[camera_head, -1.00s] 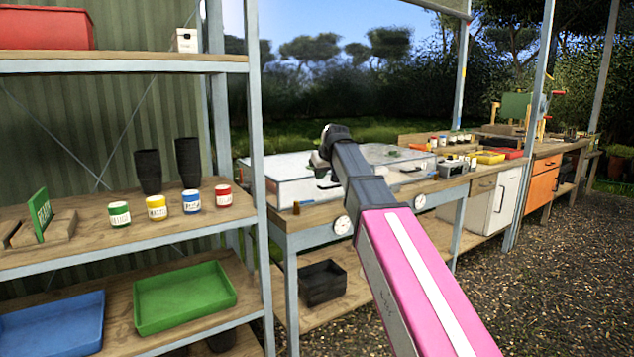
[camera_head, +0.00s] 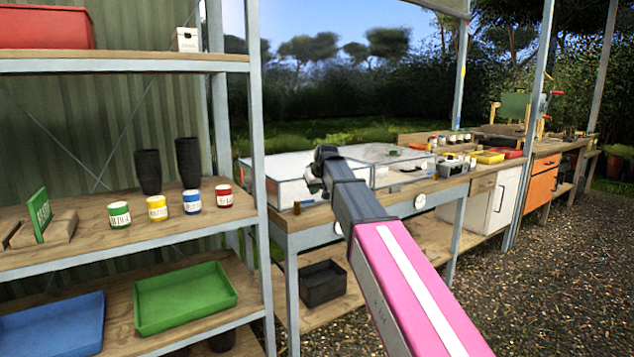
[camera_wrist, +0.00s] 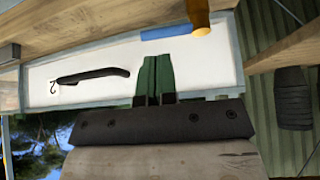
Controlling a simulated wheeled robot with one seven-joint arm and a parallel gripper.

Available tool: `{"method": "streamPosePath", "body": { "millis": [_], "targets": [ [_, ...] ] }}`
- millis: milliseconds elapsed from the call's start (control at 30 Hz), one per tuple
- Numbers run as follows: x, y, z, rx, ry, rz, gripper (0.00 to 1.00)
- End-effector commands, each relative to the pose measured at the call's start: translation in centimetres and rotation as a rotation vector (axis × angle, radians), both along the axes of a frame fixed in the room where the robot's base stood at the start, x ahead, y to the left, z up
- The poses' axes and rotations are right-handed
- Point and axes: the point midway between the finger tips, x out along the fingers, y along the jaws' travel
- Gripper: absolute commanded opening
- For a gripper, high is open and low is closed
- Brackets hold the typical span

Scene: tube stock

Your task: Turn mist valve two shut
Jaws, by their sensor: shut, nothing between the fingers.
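My gripper (camera_head: 320,172) is at the end of my outstretched arm, in front of the clear-lidded boxes on the bench. In the wrist view its green fingers (camera_wrist: 157,62) are together with nothing between them, in front of a white panel (camera_wrist: 100,55). No valve marked two can be made out. A round white dial (camera_head: 420,201) is on the bench's front edge, right of my arm; I cannot tell whether it belongs to a valve. My arm covers part of that edge.
A small brown cylinder (camera_head: 297,207) stands on the bench's left corner. The shelf post (camera_head: 257,130) is left of my arm. Gravel (camera_head: 540,260) is open at right.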

Motion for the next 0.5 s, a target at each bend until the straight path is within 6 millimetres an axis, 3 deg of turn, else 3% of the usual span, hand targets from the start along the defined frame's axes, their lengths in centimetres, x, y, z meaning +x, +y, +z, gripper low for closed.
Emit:
{"method": "streamPosePath", "body": {
  "millis": [200,500],
  "targets": [
    [1.7,0.9,-2.7,0.0,0.001,0.0,0.0],
    [2.4,1.3,-4.1,0.0,-0.001,0.0,0.0]
  ]
}}
